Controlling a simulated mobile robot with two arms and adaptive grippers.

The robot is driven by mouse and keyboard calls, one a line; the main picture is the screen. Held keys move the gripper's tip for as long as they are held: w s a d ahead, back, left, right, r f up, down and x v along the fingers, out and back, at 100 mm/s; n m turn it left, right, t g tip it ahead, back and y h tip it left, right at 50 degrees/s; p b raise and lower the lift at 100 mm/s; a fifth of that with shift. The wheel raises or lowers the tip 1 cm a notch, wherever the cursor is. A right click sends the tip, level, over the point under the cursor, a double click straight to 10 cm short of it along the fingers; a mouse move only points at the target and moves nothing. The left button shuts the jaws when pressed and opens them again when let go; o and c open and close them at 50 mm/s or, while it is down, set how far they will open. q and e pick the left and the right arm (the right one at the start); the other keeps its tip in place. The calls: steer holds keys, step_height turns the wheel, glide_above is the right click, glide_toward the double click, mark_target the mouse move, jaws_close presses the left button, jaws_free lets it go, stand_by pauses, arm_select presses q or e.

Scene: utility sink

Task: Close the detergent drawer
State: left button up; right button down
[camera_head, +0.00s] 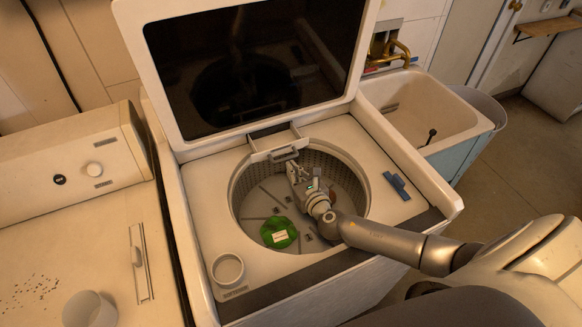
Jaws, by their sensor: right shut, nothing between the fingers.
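The detergent drawer (272,142) is at the back edge of the washer's top, below the raised lid. It sticks out forward over the rim of the round drum opening, with its front handle (284,154) facing the drum. My right arm reaches in from the right over the drum. My right gripper (290,166) is shut and empty, just in front of and below the drawer handle. I cannot tell whether its fingertips touch the handle. My left gripper is not in view.
The washer's dark-windowed lid (255,60) stands open behind. A green round item (279,232) lies in the metal drum (247,202). A blue clip-like item (396,184) and a white cup-like ring (227,268) are on the washer top. A sink (420,105) stands to the right.

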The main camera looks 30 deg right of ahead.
mark_target(282, 150)
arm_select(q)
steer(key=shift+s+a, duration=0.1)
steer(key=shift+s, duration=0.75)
arm_select(e)
steer(key=shift+x, duration=0.8)
steer(key=shift+w, duration=0.1)
steer(key=b+x, duration=0.1)
steer(key=x, duration=0.1)
steer(key=r+x, duration=0.1)
steer(key=x, duration=0.2)
steer(key=b+x, duration=0.1)
steer(key=x, duration=0.2)
steer(key=shift+w+d+r+b, duration=0.1)
steer(key=shift+w+r+b, duration=0.2)
steer(key=shift+w, duration=0.35)
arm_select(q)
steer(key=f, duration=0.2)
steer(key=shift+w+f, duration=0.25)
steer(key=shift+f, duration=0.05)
arm_select(e)
steer(key=shift+r, duration=0.3)
steer(key=shift+d+r, duration=0.1)
